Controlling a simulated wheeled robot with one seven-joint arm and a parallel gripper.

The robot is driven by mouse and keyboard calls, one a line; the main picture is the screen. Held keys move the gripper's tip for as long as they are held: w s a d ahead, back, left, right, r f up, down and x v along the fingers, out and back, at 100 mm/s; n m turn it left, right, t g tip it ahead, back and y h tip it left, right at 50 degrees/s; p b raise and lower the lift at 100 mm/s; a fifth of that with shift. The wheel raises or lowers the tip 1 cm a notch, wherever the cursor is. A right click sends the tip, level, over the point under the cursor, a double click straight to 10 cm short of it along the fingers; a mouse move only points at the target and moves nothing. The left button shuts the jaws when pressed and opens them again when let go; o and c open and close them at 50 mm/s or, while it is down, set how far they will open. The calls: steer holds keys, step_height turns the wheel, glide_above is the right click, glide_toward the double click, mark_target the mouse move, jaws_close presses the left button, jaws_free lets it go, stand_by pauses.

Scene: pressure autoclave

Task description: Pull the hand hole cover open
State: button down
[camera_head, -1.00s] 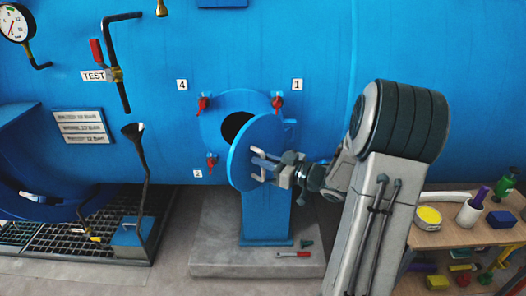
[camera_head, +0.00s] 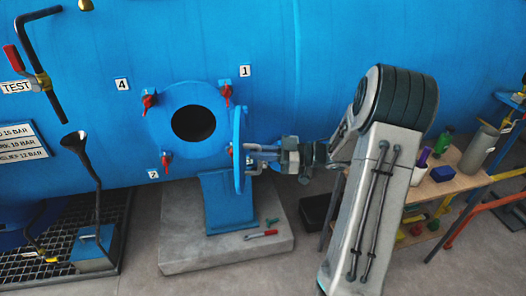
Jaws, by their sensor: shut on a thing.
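The blue hand hole cover (camera_head: 239,150) stands swung out from the blue vessel, seen almost edge-on, on the right side of its opening. The round dark hand hole (camera_head: 194,123) is fully uncovered inside its blue flange (camera_head: 160,137). My gripper (camera_head: 262,158) is shut on the cover's metal handle (camera_head: 252,147), on the cover's right face. The far fingertip details are small and partly hidden. Red clamp handles (camera_head: 149,102) sit around the flange near labels 1, 4 and 2.
A wooden cart (camera_head: 449,182) with containers stands right of my arm. A floor grating (camera_head: 103,231) with a funnel pipe lies at left.

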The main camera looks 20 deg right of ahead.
steer(key=shift+d, duration=0.1)
steer(key=c, duration=1.5)
jaws_free()
steer(key=shift+w, duration=0.1)
steer(key=shift+c, duration=0.2)
steer(key=b+v, duration=0.2)
steer(key=v, duration=1.2)
